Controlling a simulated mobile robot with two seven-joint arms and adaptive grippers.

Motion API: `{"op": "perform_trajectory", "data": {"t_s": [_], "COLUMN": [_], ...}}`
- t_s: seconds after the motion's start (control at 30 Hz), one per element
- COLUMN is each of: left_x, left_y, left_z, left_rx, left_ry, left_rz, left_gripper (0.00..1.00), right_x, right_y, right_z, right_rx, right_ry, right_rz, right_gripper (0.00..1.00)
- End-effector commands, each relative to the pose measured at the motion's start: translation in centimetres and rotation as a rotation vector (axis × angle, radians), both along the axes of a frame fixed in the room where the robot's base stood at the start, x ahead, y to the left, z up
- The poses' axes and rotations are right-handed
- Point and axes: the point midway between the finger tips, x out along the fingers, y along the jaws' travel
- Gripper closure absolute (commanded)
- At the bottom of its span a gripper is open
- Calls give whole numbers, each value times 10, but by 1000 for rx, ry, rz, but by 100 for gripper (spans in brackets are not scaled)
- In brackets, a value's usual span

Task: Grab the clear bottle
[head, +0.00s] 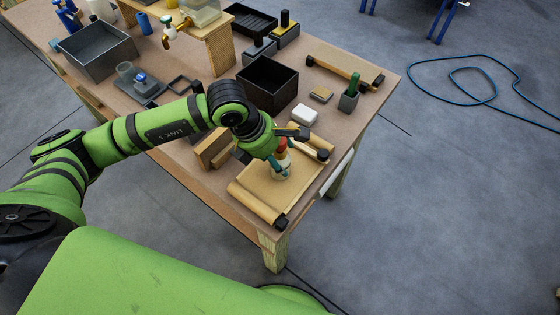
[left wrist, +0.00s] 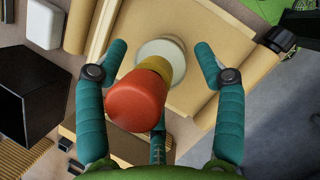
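A clear bottle with a red top (left wrist: 137,100), a yellow collar and a pale body (left wrist: 168,50) stands on the tan sheet of a roll mat. In the head view the same bottle (head: 282,164) is at the near right corner of the table, partly hidden by my gripper. My left gripper (left wrist: 160,47) is open, with one teal finger on each side of the bottle and visible gaps between. It also shows in the head view (head: 279,164), low over the mat. My right gripper is not in view.
The tan roll mat (head: 257,190) lies near the table's edge. A white box (head: 304,115), a black bin (head: 268,84) and wooden blocks (head: 212,148) are close by. A cup with a green item (head: 350,97) stands farther right. Open floor lies beyond the table.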

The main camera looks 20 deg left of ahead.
Motion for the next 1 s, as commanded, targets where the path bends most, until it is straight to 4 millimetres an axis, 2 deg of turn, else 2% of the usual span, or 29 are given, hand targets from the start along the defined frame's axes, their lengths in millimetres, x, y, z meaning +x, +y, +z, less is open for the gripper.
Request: {"op": "perform_trajectory", "data": {"t_s": [0.03,0.1,0.57,1.0], "left_x": [0,0,0,0], "left_y": [0,0,0,-1], "left_z": [0,0,3,42], "left_rx": [0,0,0,-1], "left_ry": [0,0,-1,-6], "left_rz": [0,0,0,-3], "left_gripper": [63,86,86,86], "right_x": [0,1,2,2], "right_y": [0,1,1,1], "right_z": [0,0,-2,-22], "right_rx": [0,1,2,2], "right_ry": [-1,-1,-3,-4], "right_rz": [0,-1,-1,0], "right_gripper": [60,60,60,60]}}
